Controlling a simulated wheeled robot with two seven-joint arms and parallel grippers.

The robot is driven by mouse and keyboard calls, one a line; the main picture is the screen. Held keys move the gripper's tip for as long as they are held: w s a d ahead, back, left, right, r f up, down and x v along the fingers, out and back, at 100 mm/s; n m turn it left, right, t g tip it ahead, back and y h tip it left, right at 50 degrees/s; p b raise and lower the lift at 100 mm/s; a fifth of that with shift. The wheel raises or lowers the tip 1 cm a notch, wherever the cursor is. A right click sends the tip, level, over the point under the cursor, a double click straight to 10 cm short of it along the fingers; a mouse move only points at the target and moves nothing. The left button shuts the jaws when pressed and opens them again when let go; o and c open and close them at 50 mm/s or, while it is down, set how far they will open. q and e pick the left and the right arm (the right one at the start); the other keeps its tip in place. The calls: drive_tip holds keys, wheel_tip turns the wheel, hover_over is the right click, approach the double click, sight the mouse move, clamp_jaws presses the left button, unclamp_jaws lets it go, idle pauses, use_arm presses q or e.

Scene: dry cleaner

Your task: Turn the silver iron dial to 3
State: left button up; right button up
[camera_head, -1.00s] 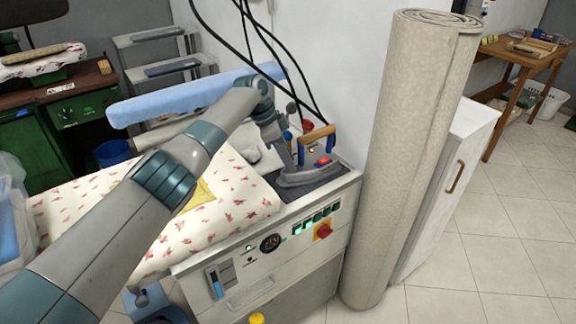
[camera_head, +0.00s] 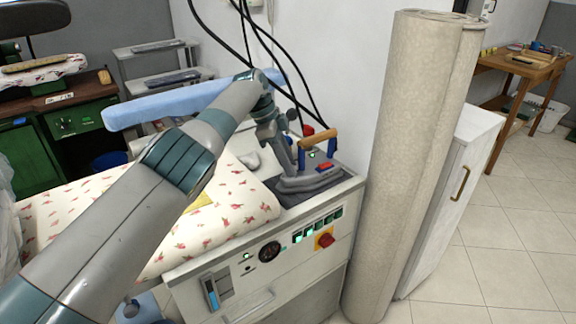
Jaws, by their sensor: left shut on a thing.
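The silver iron (camera_head: 318,180) stands on a dark mat (camera_head: 291,194) at the right end of the ironing station. It has a wooden handle (camera_head: 319,137), blue posts and red parts. My left gripper (camera_head: 289,168) reaches down from the upper left to the left side of the iron, below and left of the handle. It is shut on a small part there, which looks to be the iron's dial. My fingers hide the dial, and I cannot read its number. My right gripper is not in view.
Black cables (camera_head: 270,62) hang just behind the iron. A tall beige fabric roll (camera_head: 405,165) stands to the right. A blue padded board (camera_head: 175,101) lies behind my arm. Patterned cloth (camera_head: 240,205) covers the station's left part. The front panel has a red knob (camera_head: 326,240).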

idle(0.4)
use_arm(q)
drive_tip(key=o, duration=0.7)
drive_tip(key=shift+o, duration=0.2)
